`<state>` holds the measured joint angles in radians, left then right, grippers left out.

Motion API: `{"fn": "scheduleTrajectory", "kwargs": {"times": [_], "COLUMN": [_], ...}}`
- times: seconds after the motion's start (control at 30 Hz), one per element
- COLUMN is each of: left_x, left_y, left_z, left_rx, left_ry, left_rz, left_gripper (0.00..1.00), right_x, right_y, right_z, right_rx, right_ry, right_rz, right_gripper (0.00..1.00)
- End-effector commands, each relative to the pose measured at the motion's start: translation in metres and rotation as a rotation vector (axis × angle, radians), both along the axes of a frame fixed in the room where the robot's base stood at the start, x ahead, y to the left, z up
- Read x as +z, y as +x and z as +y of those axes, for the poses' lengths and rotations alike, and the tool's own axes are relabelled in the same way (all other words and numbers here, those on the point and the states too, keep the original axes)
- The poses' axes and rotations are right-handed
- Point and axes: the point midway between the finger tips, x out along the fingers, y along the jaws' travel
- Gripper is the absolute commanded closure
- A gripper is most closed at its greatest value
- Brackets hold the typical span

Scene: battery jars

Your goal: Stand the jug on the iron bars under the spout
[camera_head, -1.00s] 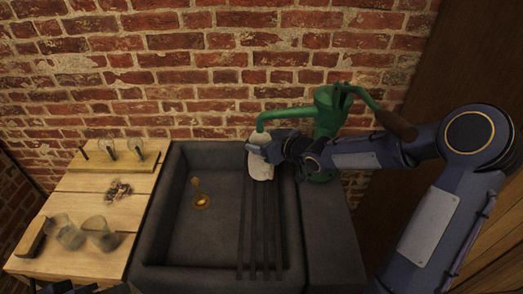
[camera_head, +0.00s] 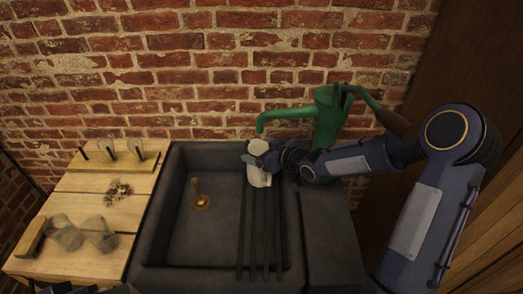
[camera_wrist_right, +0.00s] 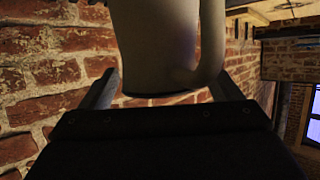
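The white jug (camera_head: 258,175) is in my right gripper (camera_head: 262,163), upright or nearly so, at the back end of the iron bars (camera_head: 260,235). I cannot tell whether its base touches the bars. The green spout (camera_head: 261,127) ends just above and behind the jug's top. In the right wrist view the pale jug (camera_wrist_right: 160,45) fills the space between the two fingers, with its handle (camera_wrist_right: 212,45) on the right. Its mouth is out of that view. Only dark shapes, perhaps of my left gripper, show at the head view's bottom left edge.
The bars cross the right part of a dark sink (camera_head: 160,225). A brass plug with a wooden handle (camera_head: 200,195) stands in the basin. The green pump (camera_head: 328,120) is behind my right arm. A wooden table (camera_head: 75,265) on the left holds glass jars (camera_head: 66,235).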

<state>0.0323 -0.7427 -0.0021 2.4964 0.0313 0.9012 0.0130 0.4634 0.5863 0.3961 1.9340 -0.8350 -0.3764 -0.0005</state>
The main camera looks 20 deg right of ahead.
Motion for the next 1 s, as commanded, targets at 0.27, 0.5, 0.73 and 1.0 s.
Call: {"fn": "scheduleTrajectory", "kwargs": {"times": [0.27, 0.5, 0.73, 1.0], "left_x": [0.004, 0.009, 0.021, 0.026], "left_y": [0.0, 0.0, 0.0, 0.0], "left_z": [0.0, 0.0, 0.0, 0.0], "left_rx": [0.0, 0.0, 0.0, 0.0], "left_ry": [0.0, 0.0, 0.0, 0.0], "left_rz": [0.0, 0.0, 0.0, 0.0], "left_gripper": [0.48, 0.48, 0.48, 0.48], "right_x": [0.005, 0.024, 0.043, 0.051], "right_y": [-0.003, -0.04, -0.078, -0.098], "right_z": [-0.003, -0.025, -0.045, -0.056], "right_rx": [-0.002, -0.006, -0.004, -0.018], "right_ry": [-0.001, -0.004, -0.003, -0.021], "right_rz": [0.0, -0.001, -0.001, 0.011], "right_gripper": [0.15, 0.15, 0.15, 0.15]}}
